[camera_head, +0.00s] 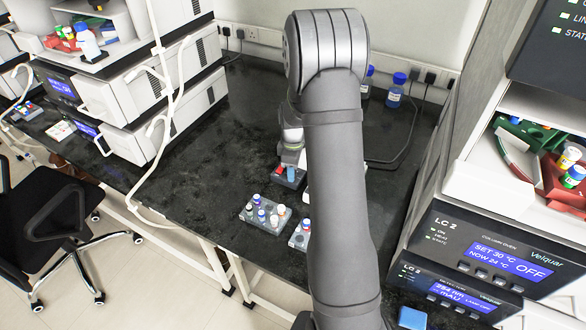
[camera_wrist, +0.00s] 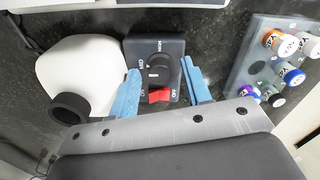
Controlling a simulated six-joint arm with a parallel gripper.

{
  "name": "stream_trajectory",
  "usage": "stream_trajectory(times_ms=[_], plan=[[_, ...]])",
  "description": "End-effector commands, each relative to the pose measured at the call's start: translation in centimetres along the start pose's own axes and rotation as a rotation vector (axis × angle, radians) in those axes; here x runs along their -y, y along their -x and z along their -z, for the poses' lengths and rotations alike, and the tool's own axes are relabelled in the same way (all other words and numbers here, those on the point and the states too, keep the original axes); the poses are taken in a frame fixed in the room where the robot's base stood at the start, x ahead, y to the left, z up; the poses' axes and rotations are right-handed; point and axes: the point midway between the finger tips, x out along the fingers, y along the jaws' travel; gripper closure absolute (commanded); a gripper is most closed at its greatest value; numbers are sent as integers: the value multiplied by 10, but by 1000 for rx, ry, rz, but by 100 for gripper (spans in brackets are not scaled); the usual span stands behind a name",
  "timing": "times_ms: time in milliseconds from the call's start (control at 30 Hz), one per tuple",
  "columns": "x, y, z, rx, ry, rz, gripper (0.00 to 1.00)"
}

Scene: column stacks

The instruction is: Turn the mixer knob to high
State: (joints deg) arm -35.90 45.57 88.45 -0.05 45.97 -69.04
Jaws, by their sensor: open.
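The mixer's dark control panel (camera_wrist: 172,48) is near the top centre of the wrist view, with a black knob (camera_wrist: 160,72) and a red switch (camera_wrist: 159,95). Small white labels surround the knob, one at the top seeming to read HIGH. The knob's pale mark points roughly left; its exact setting is unclear. My gripper (camera_wrist: 160,68) is open, its two blue fingers on either side of the knob. I cannot tell whether they touch it. In the head view the dark panel (camera_head: 288,178) is small and partly hidden by my arm.
A white rounded body with a black round part (camera_wrist: 70,108) lies left of the panel. A grey rack (camera_wrist: 248,65) of capped vials is at the right; a vial rack (camera_head: 265,214) also shows in the head view. Blue-capped bottles (camera_head: 395,92) stand behind. The bench's left middle is clear.

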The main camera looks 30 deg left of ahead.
Motion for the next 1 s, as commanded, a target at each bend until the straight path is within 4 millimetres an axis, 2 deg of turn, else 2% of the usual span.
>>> stream_trajectory(times_ms=[333,500,567,1000], plan=[[0,-4,0,0,0,0,58],[0,-4,0,0,0,0,91],[0,-4,0,0,0,0,100],[0,-4,0,0,-94,0,100]])
